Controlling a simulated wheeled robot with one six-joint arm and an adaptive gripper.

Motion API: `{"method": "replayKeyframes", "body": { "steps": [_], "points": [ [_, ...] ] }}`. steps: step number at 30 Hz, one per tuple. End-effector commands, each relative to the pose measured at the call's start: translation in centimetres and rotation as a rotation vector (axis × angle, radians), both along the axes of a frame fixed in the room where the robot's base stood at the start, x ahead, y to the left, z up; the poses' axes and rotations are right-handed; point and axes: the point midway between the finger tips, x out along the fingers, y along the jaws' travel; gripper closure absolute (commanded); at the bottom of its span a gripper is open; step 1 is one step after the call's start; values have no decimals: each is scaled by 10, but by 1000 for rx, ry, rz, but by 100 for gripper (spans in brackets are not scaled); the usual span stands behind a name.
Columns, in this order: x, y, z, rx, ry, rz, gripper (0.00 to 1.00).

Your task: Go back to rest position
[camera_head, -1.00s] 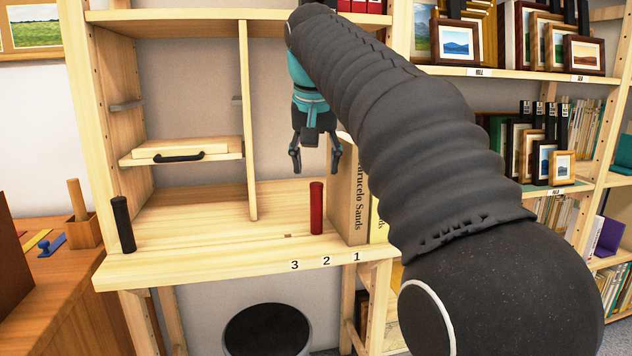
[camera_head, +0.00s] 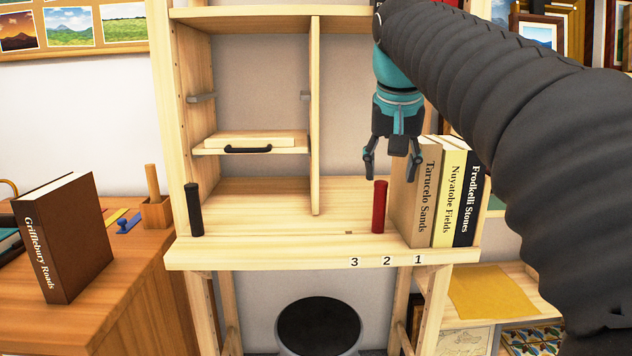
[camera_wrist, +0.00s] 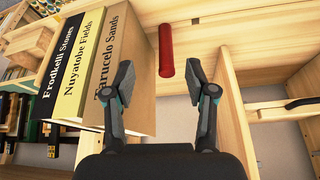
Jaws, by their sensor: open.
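My gripper (camera_head: 393,165) is open and empty. It points down in front of the shelf, above the red cylinder and just left of the upright books. In the wrist view my gripper (camera_wrist: 163,90) has its fingers apart, with the red cylinder (camera_wrist: 166,50) beyond them. The three books stand at the shelf's right end: Tarucelo Sands (camera_head: 416,195), Nuyatobe Fields (camera_head: 447,195) and Frodkelli Stones (camera_head: 467,205). My arm crosses the upper right of the head view and hides part of the shelving there.
The wooden shelf (camera_head: 300,255) bears labels 3, 2 and 1. A red cylinder (camera_head: 380,207) and a black cylinder (camera_head: 194,210) stand on it. A brown book, Grifflebury Roads (camera_head: 75,235), stands on the left desk. A round black-topped bin (camera_head: 318,328) is below.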

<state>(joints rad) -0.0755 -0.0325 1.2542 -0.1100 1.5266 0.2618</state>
Motion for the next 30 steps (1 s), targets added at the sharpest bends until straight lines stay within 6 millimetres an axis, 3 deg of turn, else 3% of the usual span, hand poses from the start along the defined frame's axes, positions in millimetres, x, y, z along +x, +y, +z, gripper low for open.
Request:
{"method": "replayKeyframes", "body": {
  "steps": [5,11,21,25,30],
  "points": [
    [-40,-5,-31,-2,-12,45,44],
    [-91,-8,-84,-4,-32,99,44],
    [-180,-11,-198,-5,-67,174,44],
    [-206,-11,-236,-7,-77,191,44],
    [-221,-11,-262,-8,-85,201,44]
  ]
}}
